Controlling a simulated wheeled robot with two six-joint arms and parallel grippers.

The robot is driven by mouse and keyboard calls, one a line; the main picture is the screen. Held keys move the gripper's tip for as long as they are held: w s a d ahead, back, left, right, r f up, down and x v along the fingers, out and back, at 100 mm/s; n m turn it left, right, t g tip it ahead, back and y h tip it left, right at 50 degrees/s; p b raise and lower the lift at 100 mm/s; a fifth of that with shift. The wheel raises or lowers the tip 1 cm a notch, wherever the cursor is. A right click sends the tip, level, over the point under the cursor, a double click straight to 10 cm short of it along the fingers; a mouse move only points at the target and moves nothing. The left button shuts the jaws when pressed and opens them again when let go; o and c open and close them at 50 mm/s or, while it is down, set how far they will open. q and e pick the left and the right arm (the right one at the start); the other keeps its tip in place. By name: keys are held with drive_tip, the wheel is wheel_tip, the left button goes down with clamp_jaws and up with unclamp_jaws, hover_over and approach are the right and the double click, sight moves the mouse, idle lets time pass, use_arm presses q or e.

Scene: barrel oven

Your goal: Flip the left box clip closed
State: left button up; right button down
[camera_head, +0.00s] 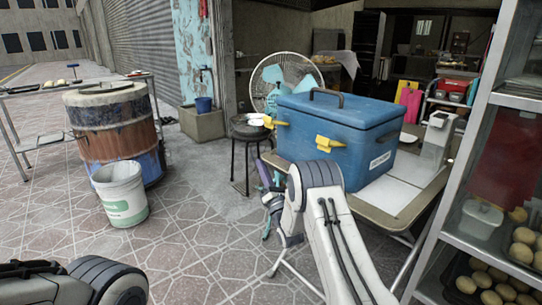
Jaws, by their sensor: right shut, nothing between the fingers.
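The blue box (338,133) stands on a table with its lid down and a dark handle on top. Its left clip (276,122) is yellow and sticks out from the front near the left corner. A second yellow clip (326,144) sits on the front further right. Whether either clip is latched is too small to tell. My right gripper (269,178) is shut and empty, below the left clip and apart from it, left of the box. My right arm stands in front of the box's lower front. Only part of my left arm shows at bottom left; its gripper is out of view.
The table (398,194) has bare room in front of the box. A stool (246,150) and a fan (286,78) stand behind left. A rusty barrel (113,130) and a white bucket (120,194) stand left. A shelf (490,171) closes the right side. The tiled floor between is clear.

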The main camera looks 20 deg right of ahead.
sight(276, 123)
use_arm(q)
drive_tip(key=shift+f+b, duration=0.45)
drive_tip(key=shift+f, duration=0.5)
use_arm(e)
drive_tip(key=s+d+f+n+t, duration=0.1)
drive_tip(key=d, duration=0.1)
drive_tip(key=s+d+f+n+t, duration=0.1)
drive_tip(key=s+d+f, duration=0.1)
drive_tip(key=shift+s+n, duration=0.15)
drive_tip(key=shift+n, duration=0.15)
use_arm(q)
drive_tip(key=shift+f+b, duration=0.8)
use_arm(e)
drive_tip(key=s+d+r+x, duration=0.1)
drive_tip(key=s+r+x, duration=0.1)
drive_tip(key=x, duration=1.1)
drive_tip(key=shift+d+r, duration=0.1)
drive_tip(key=shift+d, duration=0.1)
